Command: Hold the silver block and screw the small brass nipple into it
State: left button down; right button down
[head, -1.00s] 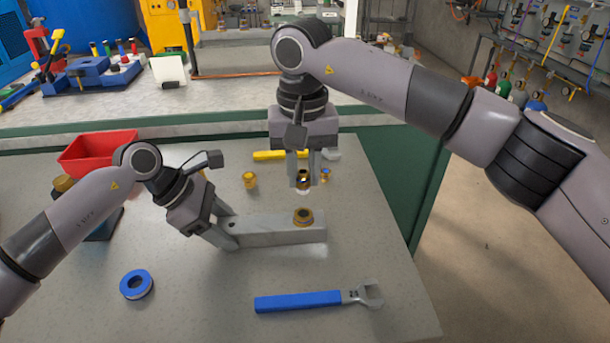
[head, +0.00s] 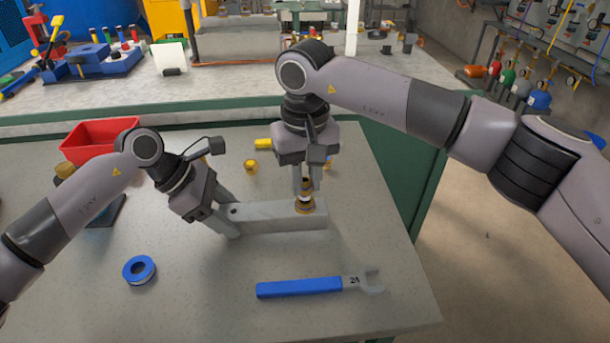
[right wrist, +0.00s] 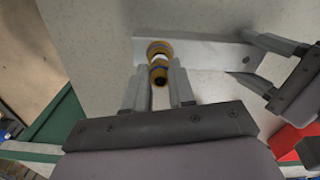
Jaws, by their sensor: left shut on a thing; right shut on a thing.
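The silver block (head: 275,216) lies on the grey bench as a long bar. My left gripper (head: 232,220) is shut on its left end; the block also shows in the right wrist view (right wrist: 205,50). A brass fitting (head: 305,206) sits on top of the block near its right end. My right gripper (head: 304,188) points down above it and is shut on the small brass nipple (right wrist: 158,73), which has a white band. The nipple is right over the brass fitting, at or very near it; I cannot tell whether the threads engage.
A blue-handled wrench (head: 300,287) and a blue tape roll (head: 140,270) lie in front. A loose brass piece (head: 250,167) and a partly hidden yellow-handled tool (head: 263,144) lie behind the block. A red bin (head: 100,136) stands at the back left.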

jog(key=n, duration=0.5)
jog(key=shift+f, duration=0.5)
dwell(0.7)
